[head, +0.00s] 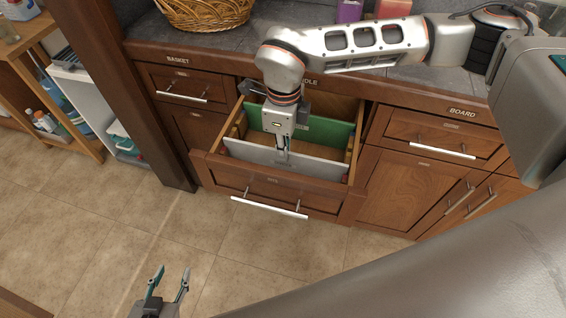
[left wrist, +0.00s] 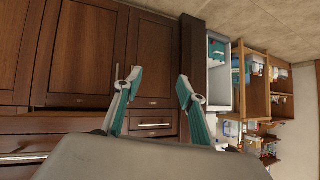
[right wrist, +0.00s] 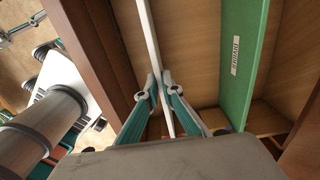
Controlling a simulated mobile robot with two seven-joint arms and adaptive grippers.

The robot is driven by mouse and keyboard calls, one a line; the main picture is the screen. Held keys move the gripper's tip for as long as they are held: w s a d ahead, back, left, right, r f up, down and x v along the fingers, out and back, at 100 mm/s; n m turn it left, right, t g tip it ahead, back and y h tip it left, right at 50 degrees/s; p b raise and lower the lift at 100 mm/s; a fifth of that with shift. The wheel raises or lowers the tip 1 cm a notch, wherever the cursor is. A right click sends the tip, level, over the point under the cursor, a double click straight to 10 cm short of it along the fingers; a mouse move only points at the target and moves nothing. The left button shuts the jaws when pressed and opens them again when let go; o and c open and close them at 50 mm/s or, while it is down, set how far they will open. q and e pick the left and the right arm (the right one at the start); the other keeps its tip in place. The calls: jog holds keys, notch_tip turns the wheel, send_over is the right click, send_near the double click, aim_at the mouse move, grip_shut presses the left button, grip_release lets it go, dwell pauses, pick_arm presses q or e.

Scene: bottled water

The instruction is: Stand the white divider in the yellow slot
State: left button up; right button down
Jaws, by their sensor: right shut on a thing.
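The white divider (head: 248,152) is a thin panel standing across the open drawer (head: 265,184), close behind its front. My right gripper (head: 283,154) reaches down from above and is shut on its upper edge. The right wrist view shows that gripper (right wrist: 159,76) with a finger on each side of the white divider (right wrist: 149,35). Yellowish pieces (head: 239,124) show at the drawer's sides, behind the white divider's line. I cannot tell whether its ends sit in a slot. My left gripper (head: 172,276) is open and empty over the floor; its spread fingers (left wrist: 160,80) show in the left wrist view.
A green divider (head: 322,130) stands farther back in the drawer, roughly parallel to the white one; its label shows in the right wrist view. A wicker basket (head: 205,10) sits on the counter. A dark wooden post (head: 118,85) rises left of the drawer.

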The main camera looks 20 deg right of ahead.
jog(key=shift+r+p, duration=0.5)
jog(key=shift+r, duration=0.45)
jog(key=shift+r+p, duration=1.25)
jog(key=shift+r, duration=0.8)
jog(key=shift+r+p, duration=0.9)
jog(key=shift+r, duration=0.6)
notch_tip(320, 180, up, 2)
jog(key=shift+r+p, duration=0.25)
jog(key=shift+p, duration=0.5)
jog(key=shift+r, duration=0.1)
